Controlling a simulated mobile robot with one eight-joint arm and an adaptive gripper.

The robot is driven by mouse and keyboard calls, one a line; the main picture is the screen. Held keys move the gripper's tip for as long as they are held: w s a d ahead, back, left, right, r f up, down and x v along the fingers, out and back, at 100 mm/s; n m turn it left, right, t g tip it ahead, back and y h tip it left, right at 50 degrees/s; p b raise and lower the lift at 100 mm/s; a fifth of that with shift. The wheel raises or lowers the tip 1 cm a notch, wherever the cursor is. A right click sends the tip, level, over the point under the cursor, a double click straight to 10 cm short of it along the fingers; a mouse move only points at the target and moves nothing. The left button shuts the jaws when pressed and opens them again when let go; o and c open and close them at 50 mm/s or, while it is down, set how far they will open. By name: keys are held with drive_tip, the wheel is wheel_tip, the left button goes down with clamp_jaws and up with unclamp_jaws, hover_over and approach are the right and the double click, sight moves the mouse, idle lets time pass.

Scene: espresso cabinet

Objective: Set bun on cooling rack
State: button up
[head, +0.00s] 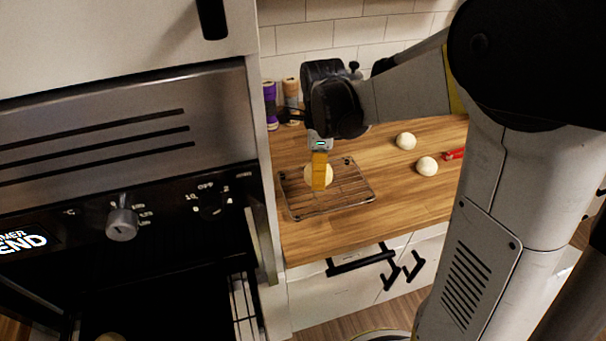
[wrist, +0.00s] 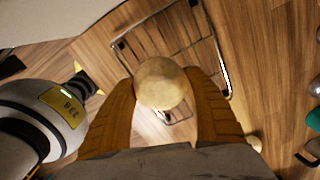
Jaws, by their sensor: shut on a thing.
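A round pale bun (head: 313,174) is between the yellow-orange fingers of my gripper (head: 320,172), over the wire cooling rack (head: 345,197) on the wooden counter. In the wrist view the bun (wrist: 161,83) sits between the two finger pads of my gripper (wrist: 162,92), which are shut on it. The rack (wrist: 215,68) shows behind the bun in that view. I cannot tell whether the bun touches the rack. Two more pale buns, one nearer (head: 427,166) and one farther (head: 405,141), lie on the counter right of the rack.
An oven with control knobs (head: 122,223) stands at left, open below, with a bun-like thing (head: 110,337) at the bottom edge. Purple (head: 270,104) and tan (head: 291,100) bottles stand behind the rack. A red-handled item (head: 455,154) lies at right. Counter in front of the rack is clear.

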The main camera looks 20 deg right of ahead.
sight(307, 189)
drive_tip(key=shift+w+a+f+b, duration=0.2)
drive_tip(key=shift+w+a+f, duration=0.3)
drive_tip(key=shift+w, duration=0.15)
drive_tip(key=shift+w+a+f+b, duration=0.15)
drive_tip(key=shift+w+a+f, duration=0.35)
drive_tip(key=shift+w, duration=0.1)
drive_tip(key=shift+f+b, duration=0.8)
drive_tip(key=shift+f, duration=1.15)
drive_tip(key=shift+f, duration=0.15)
drive_tip(key=o, duration=1.2)
drive_tip(key=shift+c, duration=0.2)
